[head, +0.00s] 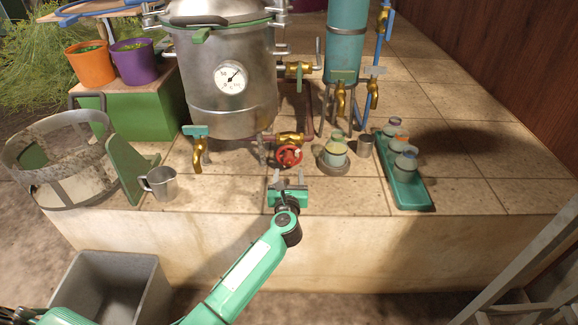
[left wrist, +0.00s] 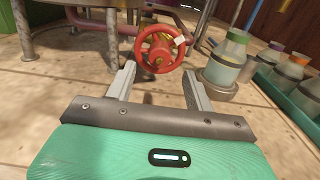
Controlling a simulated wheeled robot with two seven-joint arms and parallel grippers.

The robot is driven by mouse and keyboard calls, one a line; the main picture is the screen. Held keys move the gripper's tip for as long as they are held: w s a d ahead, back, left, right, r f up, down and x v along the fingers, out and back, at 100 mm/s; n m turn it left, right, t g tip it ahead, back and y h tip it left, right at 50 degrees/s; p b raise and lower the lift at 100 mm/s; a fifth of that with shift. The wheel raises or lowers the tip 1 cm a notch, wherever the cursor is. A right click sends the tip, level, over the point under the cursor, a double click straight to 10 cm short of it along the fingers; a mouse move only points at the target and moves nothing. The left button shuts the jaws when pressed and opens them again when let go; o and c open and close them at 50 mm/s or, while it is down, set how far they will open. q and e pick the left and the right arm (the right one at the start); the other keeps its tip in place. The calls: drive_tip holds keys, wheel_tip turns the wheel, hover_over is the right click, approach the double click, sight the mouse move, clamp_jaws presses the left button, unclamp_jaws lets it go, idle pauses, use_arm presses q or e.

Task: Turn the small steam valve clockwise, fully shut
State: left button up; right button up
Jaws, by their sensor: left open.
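The small steam valve has a red round handwheel (head: 289,156) on a brass body (head: 290,138), low at the front of the steel still (head: 222,85). In the left wrist view the red handwheel (left wrist: 160,47) faces me just beyond the fingertips, with a pale mark on its upper right rim. My left gripper (head: 288,176) is open and empty, in front of and slightly below the handwheel in the head view. In the left wrist view its two fingers (left wrist: 158,80) stand apart on either side below the wheel, with no contact visible. My right gripper is not in view.
A jar on a round base (head: 335,152) stands close right of the wheel, with a green tray (head: 411,192) of jars beyond. A brass tap (head: 198,158) and a metal mug (head: 160,184) are to the left. Bare tiles (head: 235,190) lie in front.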

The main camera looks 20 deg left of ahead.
sight(289, 161)
use_arm(q)
drive_tip(key=x, duration=0.4)
drive_tip(key=shift+w+b, duration=0.1)
drive_tip(key=shift+b, duration=0.2)
drive_tip(key=shift+x, duration=0.85)
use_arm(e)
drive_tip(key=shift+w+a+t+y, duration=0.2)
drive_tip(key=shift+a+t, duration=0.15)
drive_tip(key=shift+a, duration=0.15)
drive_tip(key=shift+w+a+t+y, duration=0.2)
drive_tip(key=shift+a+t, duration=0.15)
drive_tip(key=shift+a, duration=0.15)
use_arm(q)
drive_tip(key=c, duration=1)
drive_tip(key=shift+o, duration=0.2)
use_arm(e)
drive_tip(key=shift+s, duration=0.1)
